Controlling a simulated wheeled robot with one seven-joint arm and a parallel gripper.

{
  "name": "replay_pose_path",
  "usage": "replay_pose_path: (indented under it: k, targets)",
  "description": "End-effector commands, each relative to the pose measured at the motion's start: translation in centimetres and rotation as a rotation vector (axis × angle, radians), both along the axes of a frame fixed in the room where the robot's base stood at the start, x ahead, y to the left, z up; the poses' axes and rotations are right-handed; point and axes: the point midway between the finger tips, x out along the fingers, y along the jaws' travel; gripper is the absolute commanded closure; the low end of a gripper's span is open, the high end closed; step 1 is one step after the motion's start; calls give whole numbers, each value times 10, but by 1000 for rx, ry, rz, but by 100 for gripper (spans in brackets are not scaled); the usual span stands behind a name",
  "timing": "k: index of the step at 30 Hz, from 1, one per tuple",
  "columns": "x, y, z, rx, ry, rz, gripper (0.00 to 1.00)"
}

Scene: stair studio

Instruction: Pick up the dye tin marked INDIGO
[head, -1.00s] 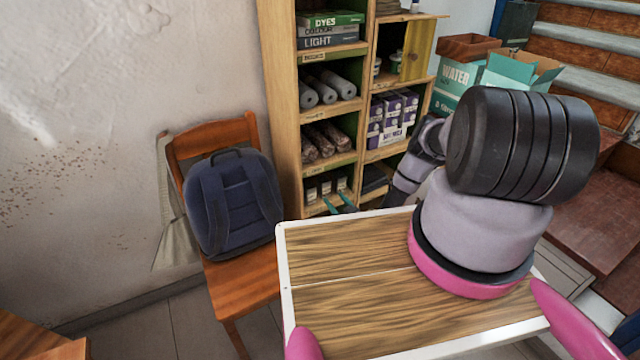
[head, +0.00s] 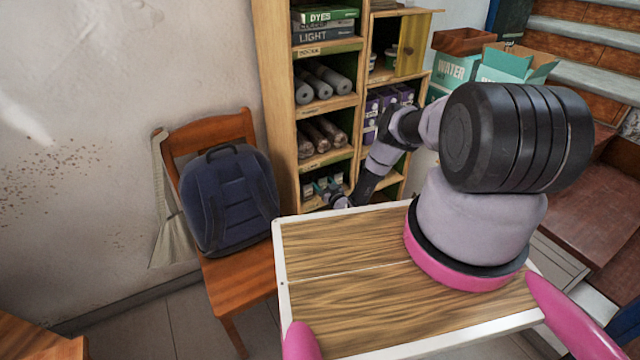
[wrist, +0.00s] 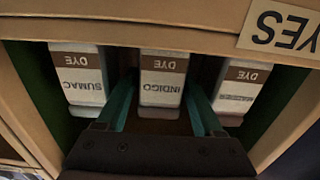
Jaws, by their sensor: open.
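In the wrist view, which shows the labels upside down, the dye tin marked INDIGO (wrist: 163,78) stands in the middle of a row of three tins in a shelf compartment. The tin marked SUMAC (wrist: 82,76) is on its left, and a third DYE tin (wrist: 238,88) with an unclear label is on its right. My gripper (wrist: 161,92) is open, with one teal finger on each side of the INDIGO tin. I cannot tell whether the fingers touch it. In the head view my gripper (head: 328,190) is at the low left compartment, partly hiding the tins.
The wooden shelf unit (head: 276,110) has an edge with a label (wrist: 280,28) close beside the tins. Neighbouring tins leave narrow gaps around the fingers. Rolls (head: 322,82) fill a higher compartment. A chair (head: 240,285) with a blue backpack (head: 230,195) stands left.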

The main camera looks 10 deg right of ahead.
Motion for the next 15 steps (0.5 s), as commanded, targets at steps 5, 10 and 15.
replay_pose_path:
  k: [5, 10, 15]
  targets:
    - [0, 0, 0, 0, 0, 0, 81]
    - [0, 0, 0, 0, -1, 0, 100]
    - [0, -1, 1, 0, -1, 0, 100]
